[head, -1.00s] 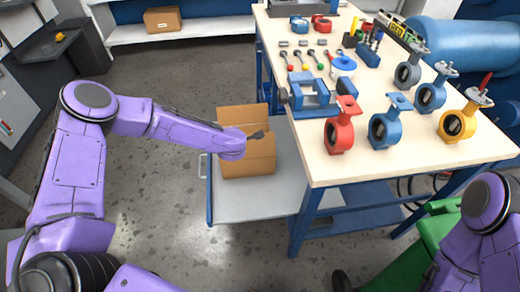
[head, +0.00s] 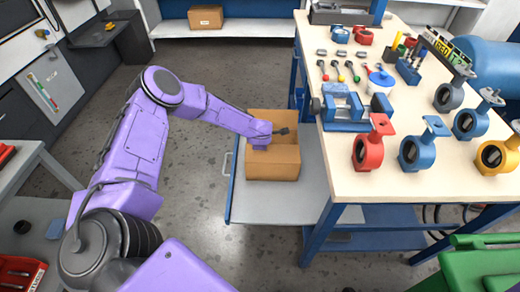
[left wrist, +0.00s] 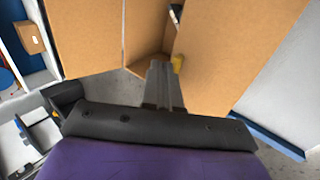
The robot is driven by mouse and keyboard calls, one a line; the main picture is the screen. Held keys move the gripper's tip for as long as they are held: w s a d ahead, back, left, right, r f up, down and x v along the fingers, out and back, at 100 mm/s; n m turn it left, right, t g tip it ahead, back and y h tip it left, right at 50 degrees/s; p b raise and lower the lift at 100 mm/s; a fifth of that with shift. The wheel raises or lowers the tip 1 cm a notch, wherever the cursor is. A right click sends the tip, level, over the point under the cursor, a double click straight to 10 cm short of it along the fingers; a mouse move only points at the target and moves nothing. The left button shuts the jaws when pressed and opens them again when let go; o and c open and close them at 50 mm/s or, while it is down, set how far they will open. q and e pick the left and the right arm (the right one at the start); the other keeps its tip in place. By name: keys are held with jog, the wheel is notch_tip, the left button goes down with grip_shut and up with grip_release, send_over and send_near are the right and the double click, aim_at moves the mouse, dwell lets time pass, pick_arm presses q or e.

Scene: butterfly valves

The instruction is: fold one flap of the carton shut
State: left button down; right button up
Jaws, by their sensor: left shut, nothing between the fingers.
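The brown cardboard carton (head: 272,167) stands on a grey low shelf or cart deck beside the workbench. One flap stands up at its far side (head: 265,117) in the head view. My left gripper (head: 282,131) reaches over the carton from the left, shut and empty. In the left wrist view the narrow shut fingers (left wrist: 164,86) point toward the carton's opening, between a brown panel on the left (left wrist: 84,38) and a larger one on the right (left wrist: 225,45). I cannot tell whether the fingers touch cardboard. My right gripper is out of view.
The workbench (head: 345,180) on the right bears a blue vise (head: 350,108) and several valves, with a red valve (head: 367,152) near its edge. A green object (head: 485,262) is at the lower right. Open floor (head: 200,215) lies left of the deck.

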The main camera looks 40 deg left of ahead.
pick_arm(q)
jog(key=shift+w+a+f, duration=0.1)
jog(key=shift+a+f, duration=0.05)
jog(key=shift+f, duration=0.05)
dwell(0.5)
jog(key=shift+r, duration=0.1)
jog(key=shift+r+p, duration=0.7)
jog(key=shift+r, duration=0.15)
